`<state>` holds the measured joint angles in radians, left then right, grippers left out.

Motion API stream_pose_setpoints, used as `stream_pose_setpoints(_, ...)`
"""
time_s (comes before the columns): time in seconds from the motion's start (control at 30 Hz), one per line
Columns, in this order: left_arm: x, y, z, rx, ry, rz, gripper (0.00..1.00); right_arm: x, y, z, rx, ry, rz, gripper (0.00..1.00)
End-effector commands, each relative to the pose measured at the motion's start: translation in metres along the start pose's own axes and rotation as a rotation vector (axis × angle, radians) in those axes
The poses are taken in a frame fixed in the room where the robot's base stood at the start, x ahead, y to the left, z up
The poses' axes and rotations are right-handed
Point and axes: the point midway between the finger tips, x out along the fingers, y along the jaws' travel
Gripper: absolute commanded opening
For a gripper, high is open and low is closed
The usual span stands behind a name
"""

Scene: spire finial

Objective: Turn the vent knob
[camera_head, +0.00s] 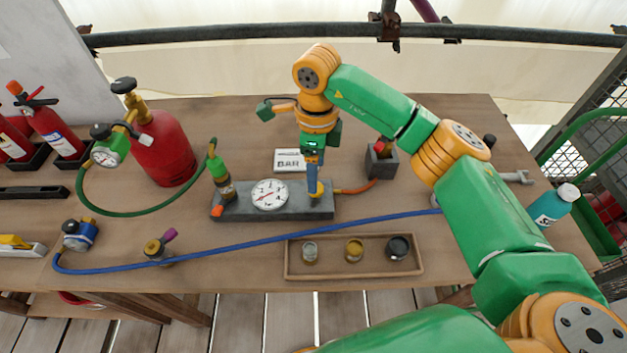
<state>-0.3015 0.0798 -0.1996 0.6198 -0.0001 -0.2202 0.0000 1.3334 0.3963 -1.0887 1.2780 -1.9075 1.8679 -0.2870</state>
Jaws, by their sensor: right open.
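A grey block (285,211) on the wooden bench carries a white round dial gauge (269,194) and a green and brass fitting (222,178) at its left end. A small orange knob-like part (217,211) sits at the block's front left corner. I cannot tell for sure which part is the vent knob. My right gripper (315,190) points down over the block's right end, with its jaws open. A yellow part shows at its tips; the fingers hide most of what is there, and I cannot tell whether they touch it. My left gripper is out of view.
A red cylinder (165,150) with a green hose stands at the left. A blue hose (300,232) crosses in front of the block. A wooden tray (330,272) with three small jars lies nearer. A "BAR" sign (290,160) and grey holder (381,162) stand behind.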

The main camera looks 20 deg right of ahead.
Motion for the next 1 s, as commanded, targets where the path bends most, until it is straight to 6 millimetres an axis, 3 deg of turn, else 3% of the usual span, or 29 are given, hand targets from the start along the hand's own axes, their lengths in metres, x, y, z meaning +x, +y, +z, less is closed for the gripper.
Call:
stream_pose_setpoints(0.23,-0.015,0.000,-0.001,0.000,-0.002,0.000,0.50,0.041,0.001,0.000,0.001,0.001,0.004,0.73)
stream_pose_setpoints(0.53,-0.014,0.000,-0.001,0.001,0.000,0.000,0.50,0.050,0.001,0.000,-0.001,-0.001,0.001,0.73)
stream_pose_setpoints(0.8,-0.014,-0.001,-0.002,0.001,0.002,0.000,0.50,0.050,0.001,0.000,0.000,-0.001,0.001,0.01)
stream_pose_setpoints(1.0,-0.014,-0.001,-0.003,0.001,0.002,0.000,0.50,0.050,0.001,0.000,0.007,-0.001,0.001,0.00)
